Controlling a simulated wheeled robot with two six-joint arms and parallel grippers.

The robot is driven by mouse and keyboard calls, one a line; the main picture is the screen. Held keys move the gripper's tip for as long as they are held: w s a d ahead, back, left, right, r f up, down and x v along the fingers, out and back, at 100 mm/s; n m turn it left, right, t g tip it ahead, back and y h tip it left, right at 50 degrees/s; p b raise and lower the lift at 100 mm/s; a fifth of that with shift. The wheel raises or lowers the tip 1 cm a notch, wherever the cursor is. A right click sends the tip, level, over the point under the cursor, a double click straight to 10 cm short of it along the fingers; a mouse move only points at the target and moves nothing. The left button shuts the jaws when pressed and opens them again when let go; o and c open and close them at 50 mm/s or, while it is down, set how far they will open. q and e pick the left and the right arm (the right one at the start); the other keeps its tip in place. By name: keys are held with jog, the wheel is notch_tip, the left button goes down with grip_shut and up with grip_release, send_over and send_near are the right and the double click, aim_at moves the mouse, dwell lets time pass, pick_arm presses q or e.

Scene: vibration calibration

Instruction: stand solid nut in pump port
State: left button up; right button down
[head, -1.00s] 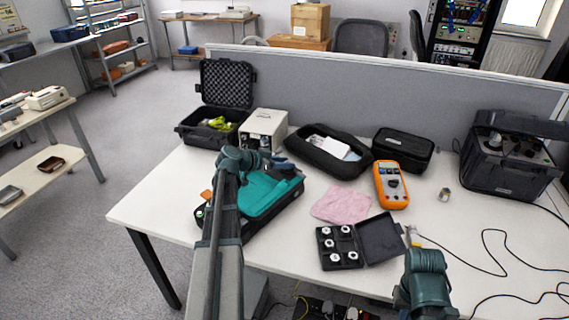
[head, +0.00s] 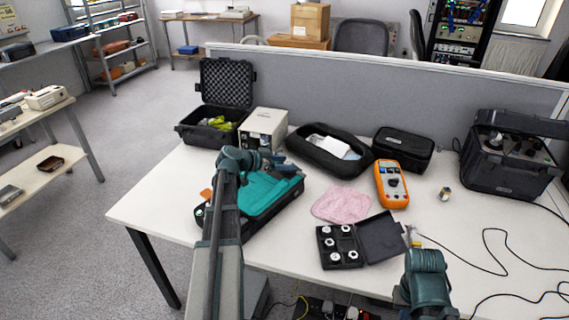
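An open flat black case (head: 325,262) holds several white-and-dark round pieces that look like nuts; which one is the solid nut I cannot tell. A small metal piece (head: 445,194) stands alone on the table right of the multimeter. An open black case (head: 500,182) at the right holds a device with a dark panel; whether it is the pump, and where its port is, I cannot make out. My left gripper (head: 288,165) is over the far end of the teal-and-black bag, its fingers too small to judge.
On the white table (head: 165,210) are the teal bag (head: 270,197), a pink cloth (head: 342,205), an orange multimeter (head: 391,184), a beige box (head: 263,130) and black cases. A thin cable runs over the right part. A grey partition (head: 400,105) closes the back.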

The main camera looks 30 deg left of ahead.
pick_arm(q)
jog(key=p+v, duration=0.6)
jog(key=v, duration=0.7)
jog(key=shift+s, duration=0.4)
jog(key=shift+a+r, duration=0.1)
